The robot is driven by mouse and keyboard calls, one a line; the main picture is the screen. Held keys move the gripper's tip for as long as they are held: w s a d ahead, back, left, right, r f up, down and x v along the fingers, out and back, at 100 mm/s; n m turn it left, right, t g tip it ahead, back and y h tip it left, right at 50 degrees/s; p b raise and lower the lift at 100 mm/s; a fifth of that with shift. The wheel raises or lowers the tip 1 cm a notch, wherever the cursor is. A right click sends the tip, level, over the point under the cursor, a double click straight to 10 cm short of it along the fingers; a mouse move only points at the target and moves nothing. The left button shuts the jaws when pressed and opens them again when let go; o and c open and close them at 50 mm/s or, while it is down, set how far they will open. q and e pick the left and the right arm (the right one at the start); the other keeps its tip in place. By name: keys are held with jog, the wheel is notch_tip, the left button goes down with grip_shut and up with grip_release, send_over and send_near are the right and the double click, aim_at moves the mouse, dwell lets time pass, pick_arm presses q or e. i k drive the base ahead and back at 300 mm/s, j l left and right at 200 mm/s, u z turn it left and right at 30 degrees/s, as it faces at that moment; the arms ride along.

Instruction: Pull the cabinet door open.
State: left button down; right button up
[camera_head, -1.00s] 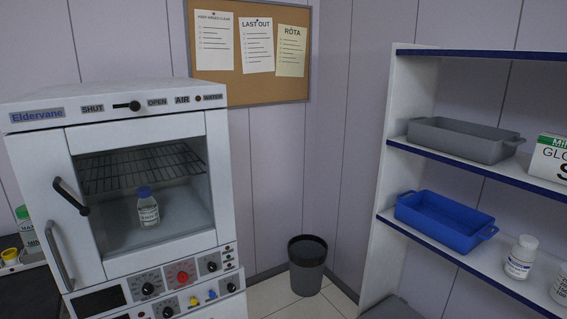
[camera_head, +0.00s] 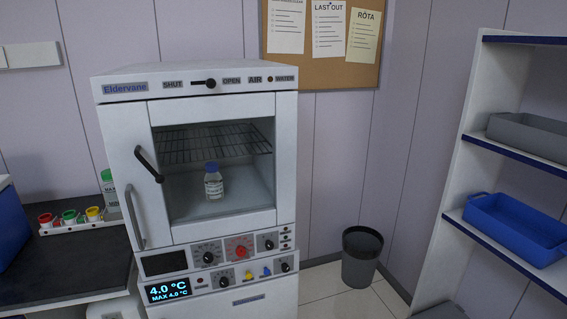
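The white cabinet (camera_head: 285,190) labelled Eldervane stands left of centre. Its door (camera_head: 128,150) has a large window and looks closed. A black lever handle (camera_head: 149,164) is on the door's left side, with a long grey bar handle (camera_head: 135,217) below it. Through the window I see a wire rack and a blue-capped bottle (camera_head: 213,183) standing upright on the cabinet floor. Neither of my grippers is in view.
A dark bench (camera_head: 75,262) stands to the left, with several coloured-cap containers and part of a blue box (camera_head: 12,228). A grey bin (camera_head: 360,258) stands right of the cabinet. A shelf (camera_head: 470,130) with a blue tray (camera_head: 515,228) is at the far right.

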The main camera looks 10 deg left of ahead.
aim_at(125, 125)
jog(key=u, duration=1.15)
